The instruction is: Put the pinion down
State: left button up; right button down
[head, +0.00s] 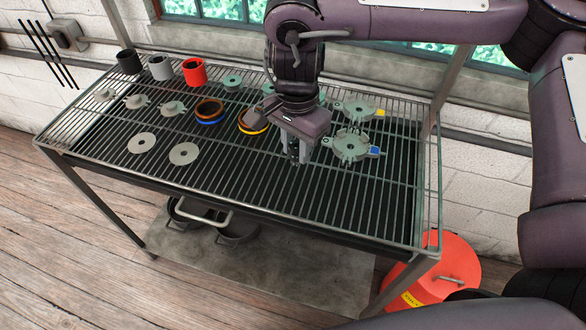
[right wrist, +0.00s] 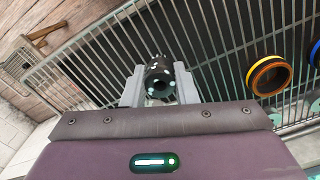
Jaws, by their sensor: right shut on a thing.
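My right gripper (head: 298,153) points down over the right-centre part of the slatted rack table (head: 330,205). In the right wrist view its two grey fingers (right wrist: 160,90) are shut on the pinion (right wrist: 159,78), a small dark cylinder with a hole in its end face and light specks. In the head view the pinion is mostly hidden between the fingers. It is close to the slats; I cannot tell whether it touches them. My left gripper is not in view.
Grey-green housings (head: 351,146) stand just right of the gripper. Ringed parts with a yellow band (head: 252,127) and a blue band (head: 209,112) are to its left. Black, grey and red cups (head: 194,72) stand at the back left. The front slats are clear.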

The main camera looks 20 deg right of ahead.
notch_tip(320, 180, down, 9)
jog(key=shift+r, duration=0.2)
dwell(0.3)
jog(key=shift+f+b, duration=0.1)
jog(key=shift+b, duration=0.25)
jog(key=c, duration=1.1)
grip_release()
jog(key=shift+c, duration=0.2)
jog(key=shift+r, duration=0.35)
notch_tip(320, 180, up, 12)
jog(key=shift+f+p, duration=0.15)
jog(key=shift+p, duration=0.15)
